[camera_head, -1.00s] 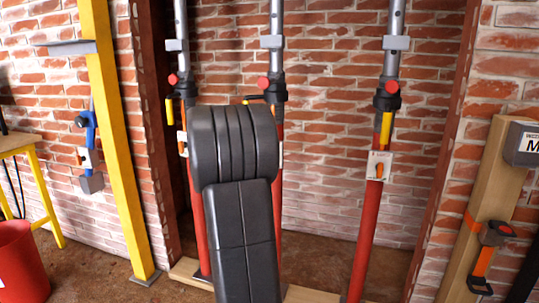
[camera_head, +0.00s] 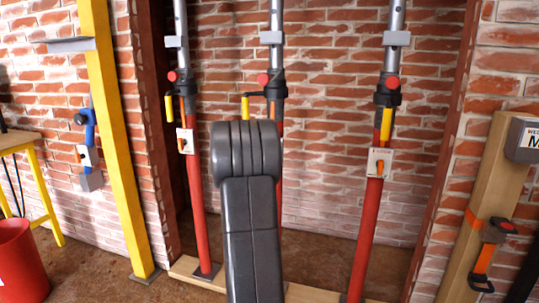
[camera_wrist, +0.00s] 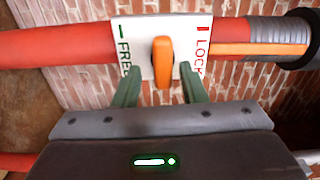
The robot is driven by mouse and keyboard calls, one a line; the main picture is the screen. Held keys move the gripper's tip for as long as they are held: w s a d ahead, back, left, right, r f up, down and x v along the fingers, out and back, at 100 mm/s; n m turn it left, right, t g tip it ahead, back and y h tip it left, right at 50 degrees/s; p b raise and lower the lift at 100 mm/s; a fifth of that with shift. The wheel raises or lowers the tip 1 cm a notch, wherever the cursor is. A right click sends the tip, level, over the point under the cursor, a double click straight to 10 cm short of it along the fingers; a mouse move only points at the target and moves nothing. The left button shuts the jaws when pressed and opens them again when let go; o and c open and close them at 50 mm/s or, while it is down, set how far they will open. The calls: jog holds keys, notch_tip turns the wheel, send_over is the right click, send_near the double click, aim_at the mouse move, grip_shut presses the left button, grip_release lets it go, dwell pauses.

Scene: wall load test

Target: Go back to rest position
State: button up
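My gripper (camera_wrist: 160,72) is open in the wrist view, its two green fingers apart. An orange lever (camera_wrist: 162,60) stands between the fingertips, with gaps on both sides. It sits on a white plate (camera_wrist: 140,32) marked FREE and LOCK, on a red post (camera_wrist: 70,46). The lever points across the post, between the two words. In the head view my dark arm hides my gripper and part of the middle post (camera_head: 271,55). The left post (camera_head: 198,215) and right post (camera_head: 366,235) each carry a white plate with an orange lever.
The posts stand on a wooden board (camera_head: 300,293) in a brick wall recess. A yellow beam (camera_head: 112,130) with a blue tool (camera_head: 90,135), a red bucket (camera_head: 20,260) and a table (camera_head: 15,142) are at left. A wooden beam (camera_head: 485,190) is at right.

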jog(key=shift+a+r+n+p, duration=0.1)
jog(key=shift+r+n+p, duration=0.1)
jog(key=shift+n+p, duration=0.75)
jog(key=shift+a+r+n+p, duration=0.15)
jog(key=shift+n+p, duration=0.3)
jog(key=shift+n, duration=0.85)
jog(key=shift+d+r+n+p, duration=0.1)
jog(key=shift+r+n+p, duration=0.1)
jog(key=shift+n+p, duration=0.75)
jog(key=shift+b, duration=0.3)
jog(key=shift+s+f+n, duration=0.1)
jog(key=shift+s+n, duration=0.05)
jog(key=shift+n, duration=0.15)
